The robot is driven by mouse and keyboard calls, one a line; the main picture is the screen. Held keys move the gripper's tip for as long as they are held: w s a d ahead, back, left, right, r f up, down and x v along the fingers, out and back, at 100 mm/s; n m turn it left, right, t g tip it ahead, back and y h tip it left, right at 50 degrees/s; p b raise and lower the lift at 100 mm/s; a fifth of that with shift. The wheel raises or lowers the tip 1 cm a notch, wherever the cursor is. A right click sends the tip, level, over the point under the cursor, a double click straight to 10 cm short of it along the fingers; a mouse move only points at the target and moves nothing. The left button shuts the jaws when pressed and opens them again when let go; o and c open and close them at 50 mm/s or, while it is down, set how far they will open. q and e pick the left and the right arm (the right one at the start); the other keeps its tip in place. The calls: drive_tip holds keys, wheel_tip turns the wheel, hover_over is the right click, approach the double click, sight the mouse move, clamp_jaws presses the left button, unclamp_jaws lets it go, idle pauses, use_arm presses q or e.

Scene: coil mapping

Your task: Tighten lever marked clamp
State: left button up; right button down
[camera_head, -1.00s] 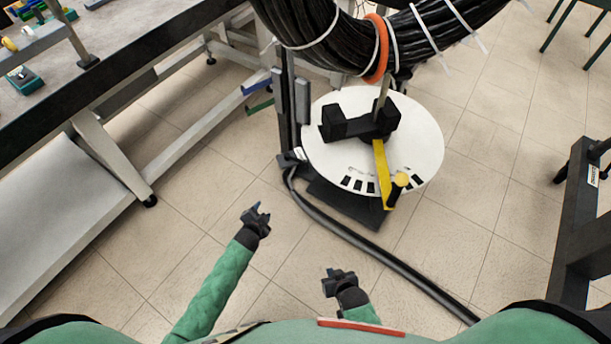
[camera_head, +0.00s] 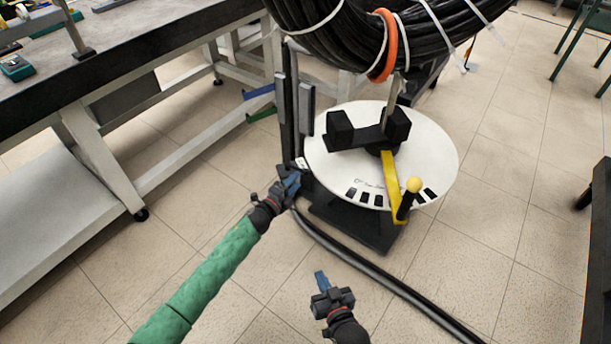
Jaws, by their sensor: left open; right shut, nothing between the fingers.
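A yellow lever (camera_head: 393,187) with a black handle and a round yellow knob (camera_head: 414,184) sticks out over the front edge of a white disc (camera_head: 440,150). A blue lever-like bar (camera_head: 259,91) and a green one (camera_head: 262,114) sit left of a dark upright post. I cannot read a clamp marking on any of them. My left gripper (camera_head: 291,181) is open beside the foot of the post, left of the disc; whether it touches anything there is unclear. My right gripper (camera_head: 321,281) is shut and empty above the floor, in front of the disc stand and apart from the yellow lever.
A black cable coil (camera_head: 330,40) with white ties and an orange band (camera_head: 386,45) hangs above the disc. A thick black cable (camera_head: 385,277) runs along the floor. A workbench (camera_head: 150,50) stands at left, a dark frame (camera_head: 598,240) at right.

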sight(304, 172)
use_arm(q)
drive_tip(key=x, duration=0.5)
drive_tip(key=shift+w+d, duration=0.2)
drive_tip(key=shift+w, duration=0.1)
drive_tip(key=shift+w+d, duration=0.25)
drive_tip(key=shift+w, duration=0.1)
use_arm(e)
wheel_tip(304, 172, up, 7)
drive_tip(key=w+t, duration=0.2)
drive_tip(key=shift+f, duration=0.2)
use_arm(q)
clamp_jaws()
use_arm(e)
drive_tip(key=shift+a+f, duration=0.1)
drive_tip(key=shift+f, duration=0.1)
